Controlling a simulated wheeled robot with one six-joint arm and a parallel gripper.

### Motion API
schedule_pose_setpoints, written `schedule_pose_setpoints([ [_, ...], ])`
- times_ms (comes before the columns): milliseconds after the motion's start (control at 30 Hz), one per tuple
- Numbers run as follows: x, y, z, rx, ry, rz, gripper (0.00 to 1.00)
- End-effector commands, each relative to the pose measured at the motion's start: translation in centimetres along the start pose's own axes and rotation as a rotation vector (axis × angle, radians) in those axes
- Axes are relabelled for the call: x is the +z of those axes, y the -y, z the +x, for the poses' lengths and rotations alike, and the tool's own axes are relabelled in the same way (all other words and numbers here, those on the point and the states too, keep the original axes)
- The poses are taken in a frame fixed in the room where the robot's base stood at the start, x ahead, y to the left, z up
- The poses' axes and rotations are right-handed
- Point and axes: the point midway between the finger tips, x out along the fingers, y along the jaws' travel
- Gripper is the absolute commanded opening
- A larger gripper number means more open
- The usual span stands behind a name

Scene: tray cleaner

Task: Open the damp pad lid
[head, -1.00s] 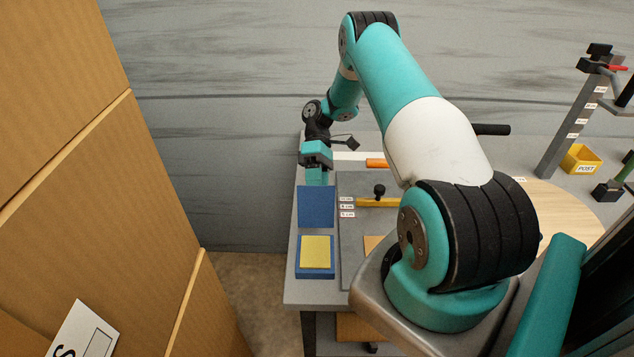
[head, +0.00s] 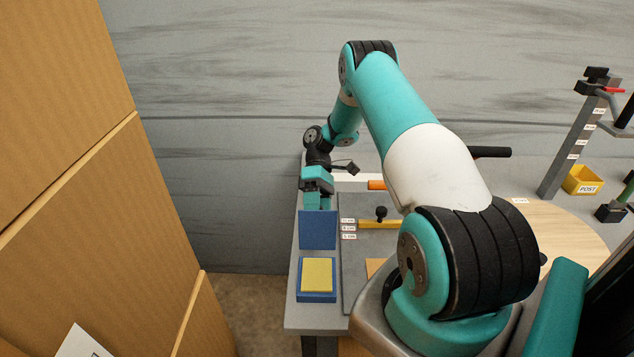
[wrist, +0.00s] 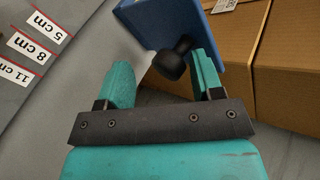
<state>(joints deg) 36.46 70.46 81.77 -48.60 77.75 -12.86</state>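The damp pad box (head: 316,297) is blue with a yellow pad (head: 317,274) exposed on top, at the table's left front. Its blue lid (head: 318,230) stands raised, roughly upright, behind the pad. My gripper (head: 318,204) is just behind the lid, its fingertips partly hidden there. In the wrist view the lid (wrist: 224,36) carries a black knob (wrist: 171,62). My gripper (wrist: 163,70) has its fingers apart, with the knob between them, nearer the right finger. I cannot tell whether that finger touches it.
A grey board with number labels (head: 348,228) and a yellow bar (head: 378,224) with a black knob lies right of the lid. A yellow POST bin (head: 583,181) stands far right.

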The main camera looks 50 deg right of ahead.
Motion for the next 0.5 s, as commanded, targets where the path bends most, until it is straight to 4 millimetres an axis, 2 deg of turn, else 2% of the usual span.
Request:
schedule_pose_setpoints([
  [133,0.8,1.8,-1.5,0.003,-0.001,-0.002,0.57],
  [500,4.0,9.8,-7.5,0.004,0.003,-0.006,0.57],
])
